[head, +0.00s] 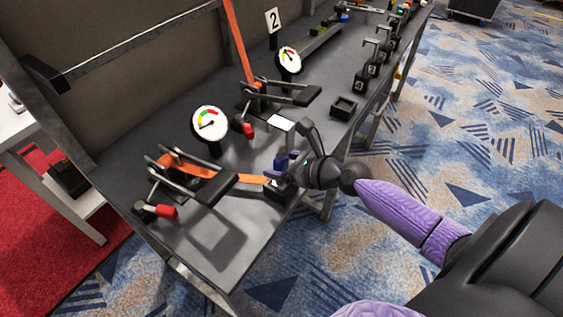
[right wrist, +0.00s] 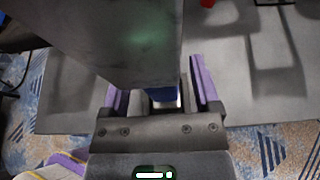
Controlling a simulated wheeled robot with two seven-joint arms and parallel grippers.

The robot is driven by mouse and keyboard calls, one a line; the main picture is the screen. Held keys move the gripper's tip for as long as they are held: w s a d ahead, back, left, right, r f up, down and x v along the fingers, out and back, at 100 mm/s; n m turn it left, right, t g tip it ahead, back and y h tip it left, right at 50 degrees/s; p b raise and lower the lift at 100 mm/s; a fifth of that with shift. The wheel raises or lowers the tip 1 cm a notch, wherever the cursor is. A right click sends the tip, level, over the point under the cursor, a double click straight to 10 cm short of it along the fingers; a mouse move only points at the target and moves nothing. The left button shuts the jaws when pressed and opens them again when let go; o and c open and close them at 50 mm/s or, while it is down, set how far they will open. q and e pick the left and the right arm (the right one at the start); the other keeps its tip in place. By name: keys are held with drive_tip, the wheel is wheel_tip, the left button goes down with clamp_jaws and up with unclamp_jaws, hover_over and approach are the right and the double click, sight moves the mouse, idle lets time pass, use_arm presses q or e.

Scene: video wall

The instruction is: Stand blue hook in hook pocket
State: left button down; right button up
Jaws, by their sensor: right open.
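The blue hook (head: 281,162) shows as a small blue piece at my right gripper (head: 283,172), near the front edge of the bench. In the right wrist view a bit of blue (right wrist: 162,93) shows between the two spread purple fingers, partly hidden by a large grey block-like shape close to the camera. My right gripper is open around or beside the blue piece; contact cannot be told. A black box-like holder (head: 276,191) sits just below the gripper on the bench edge; whether it is the hook pocket is unclear. My left gripper is not in view.
The grey bench (head: 225,240) carries toggle clamps with red handles (head: 166,211) and dial gauges (head: 208,122). An empty open black box (head: 343,107) stands farther along the front edge. Several numbered black blocks (head: 361,81) follow beyond it.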

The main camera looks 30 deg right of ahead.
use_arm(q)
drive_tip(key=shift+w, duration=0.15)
use_arm(e)
drive_tip(key=shift+r, duration=0.3)
drive_tip(key=p+v, duration=0.2)
drive_tip(key=v, duration=0.9)
drive_tip(key=s+d+f+n+g+h, duration=0.1)
drive_tip(key=s+f+n+g+h, duration=0.15)
drive_tip(key=s+f+n, duration=0.6)
drive_tip(key=s+d+f+n+g+h, duration=0.2)
drive_tip(key=s+f+n+g, duration=0.15)
drive_tip(key=f, duration=1.05)
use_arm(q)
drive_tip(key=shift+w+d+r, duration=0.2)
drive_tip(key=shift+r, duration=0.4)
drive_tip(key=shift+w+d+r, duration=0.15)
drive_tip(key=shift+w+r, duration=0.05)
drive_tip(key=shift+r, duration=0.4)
use_arm(e)
drive_tip(key=s+a+f+n+g, duration=0.3)
drive_tip(key=s+a+f+n, duration=0.2)
drive_tip(key=s+n, duration=0.4)
drive_tip(key=s+a+f+n+g, duration=0.3)
drive_tip(key=s+a+f+n, duration=0.3)
drive_tip(key=s+n, duration=0.4)
drive_tip(key=a+n+h, duration=0.1)
drive_tip(key=n, duration=0.2)
drive_tip(key=shift+f, duration=0.2)
